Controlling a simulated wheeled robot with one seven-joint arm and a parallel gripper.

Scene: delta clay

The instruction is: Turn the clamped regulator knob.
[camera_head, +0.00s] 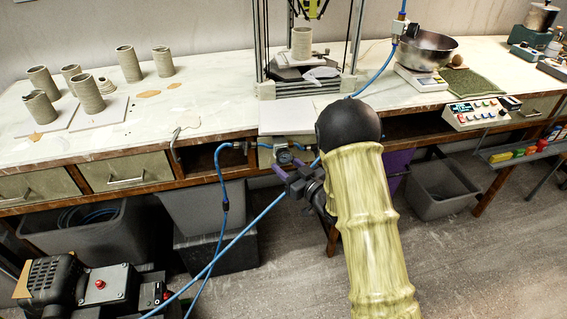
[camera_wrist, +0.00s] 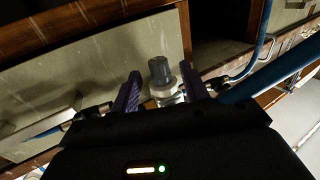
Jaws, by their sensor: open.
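The regulator knob (camera_wrist: 160,69) is a dark grey ribbed cylinder on a pale metal body (camera_wrist: 166,92). In the wrist view it stands between the purple fingers of my gripper (camera_wrist: 160,86), which are open with a gap on both sides. In the head view my gripper (camera_head: 287,176) is at the front of the bench, just below the round pressure gauge (camera_head: 284,157). The knob cannot be made out there, and my arm covers the area to the right.
A blue hose (camera_head: 224,207) runs from the regulator's left fitting down to the compressor (camera_head: 95,285). Another blue hose (camera_wrist: 264,88) passes right of the fingers. Drawers (camera_head: 125,171) line the bench front. Grey bins (camera_head: 205,208) stand below. Clay cylinders (camera_head: 128,64) stand on the bench (camera_head: 215,85).

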